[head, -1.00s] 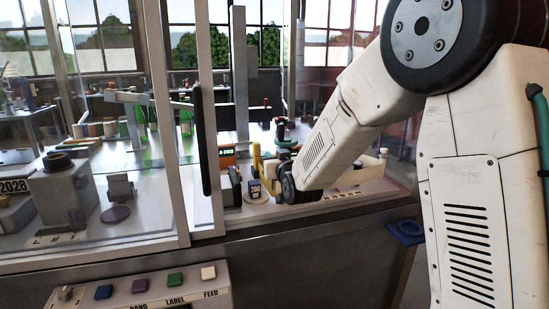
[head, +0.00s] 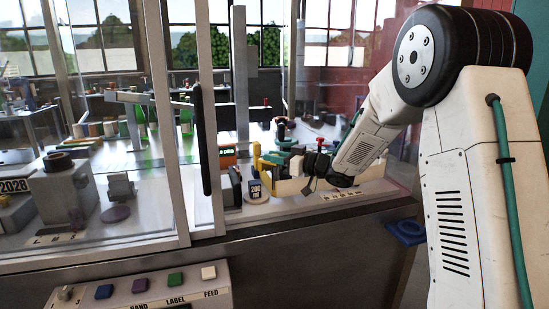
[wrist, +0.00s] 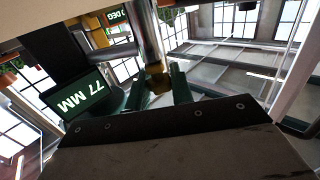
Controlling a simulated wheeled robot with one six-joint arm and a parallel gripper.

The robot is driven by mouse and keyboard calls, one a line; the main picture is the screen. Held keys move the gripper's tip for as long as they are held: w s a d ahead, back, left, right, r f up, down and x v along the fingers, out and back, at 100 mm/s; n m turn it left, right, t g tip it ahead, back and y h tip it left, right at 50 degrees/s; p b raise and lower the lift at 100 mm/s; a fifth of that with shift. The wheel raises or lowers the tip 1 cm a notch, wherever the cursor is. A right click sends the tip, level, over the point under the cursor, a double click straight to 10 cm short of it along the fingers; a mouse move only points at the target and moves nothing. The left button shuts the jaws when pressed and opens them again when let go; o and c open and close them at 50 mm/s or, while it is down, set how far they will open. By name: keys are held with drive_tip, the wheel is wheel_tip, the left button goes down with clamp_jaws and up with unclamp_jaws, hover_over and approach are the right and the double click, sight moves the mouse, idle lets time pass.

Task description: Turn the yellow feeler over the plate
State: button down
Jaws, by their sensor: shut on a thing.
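The yellow feeler (head: 259,163) shows in the head view behind the glass, as an upright with a short arm reaching right. In the wrist view a yellow piece (wrist: 158,82), which looks like part of the feeler, sits between the green fingers of my gripper (wrist: 155,88), below a shiny metal post (wrist: 148,35). My gripper is shut on it. In the head view my wrist is right of the feeler, and the fingertips are hard to make out. A pale round plate (head: 257,199) lies low beside a dark block marked 200 (head: 255,188); I cannot tell if the feeler is over it.
A glass panel with a dark upright handle (head: 207,140) stands left of the feeler. A low pale wall (head: 290,188) runs under my wrist. A button panel (head: 145,290) is in front.

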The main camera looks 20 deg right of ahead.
drive_tip(key=shift+n+g+y, duration=1.2)
drive_tip(key=shift+n+g, duration=0.2)
drive_tip(key=shift+g, duration=0.2)
drive_tip(key=shift+n+g+y, duration=0.3)
drive_tip(key=shift+g, duration=0.1)
drive_tip(key=c, duration=1.3)
unclamp_jaws()
drive_tip(key=shift+o, duration=0.2)
drive_tip(key=v, duration=0.8)
drive_tip(key=shift+o, duration=0.3)
drive_tip(key=shift+a+r, duration=0.1)
